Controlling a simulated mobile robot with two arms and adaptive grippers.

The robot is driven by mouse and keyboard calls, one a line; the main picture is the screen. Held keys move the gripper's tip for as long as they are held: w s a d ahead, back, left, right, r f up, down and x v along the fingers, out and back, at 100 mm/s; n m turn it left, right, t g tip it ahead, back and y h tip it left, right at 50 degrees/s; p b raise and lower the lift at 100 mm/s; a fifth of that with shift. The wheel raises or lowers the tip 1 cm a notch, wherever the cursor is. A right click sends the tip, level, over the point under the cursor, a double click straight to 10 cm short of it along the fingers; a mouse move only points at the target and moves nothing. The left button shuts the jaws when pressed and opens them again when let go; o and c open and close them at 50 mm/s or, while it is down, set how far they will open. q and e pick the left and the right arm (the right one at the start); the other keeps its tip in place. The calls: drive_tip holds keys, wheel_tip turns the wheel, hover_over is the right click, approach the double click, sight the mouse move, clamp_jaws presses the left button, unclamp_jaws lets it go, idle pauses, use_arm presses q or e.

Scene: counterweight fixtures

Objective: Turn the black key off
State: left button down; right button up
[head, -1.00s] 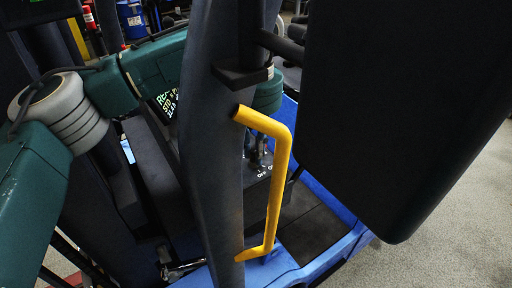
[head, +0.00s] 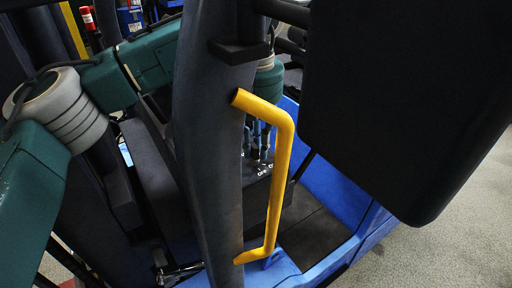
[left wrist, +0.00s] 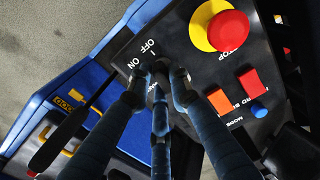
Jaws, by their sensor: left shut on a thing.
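The black key (left wrist: 157,67) is on the dark control panel in the left wrist view, by the white OFF and ON marks. It is mostly covered by my fingers, and I cannot tell which mark it points to. My left gripper (left wrist: 160,80) has its blue-grey fingers closed around the key. In the head view my left gripper (head: 258,150) shows behind the grey post, fingers down at the panel (head: 262,171). The key cannot be made out there. My right gripper is not in view.
A red stop button (left wrist: 228,30) on a yellow ring, an orange switch (left wrist: 220,102), a red switch (left wrist: 250,81) and a blue button (left wrist: 258,110) sit beside the key. A grey post (head: 205,150) with a yellow handle (head: 279,170) stands before my left gripper.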

sight(255, 144)
use_arm(q)
drive_tip(key=shift+w+r+n, duration=0.1)
drive_tip(key=shift+n, duration=0.7)
drive_tip(key=c, duration=1.6)
unclamp_jaws()
drive_tip(key=shift+o, duration=0.2)
wheel_tip(255, 144, up, 12)
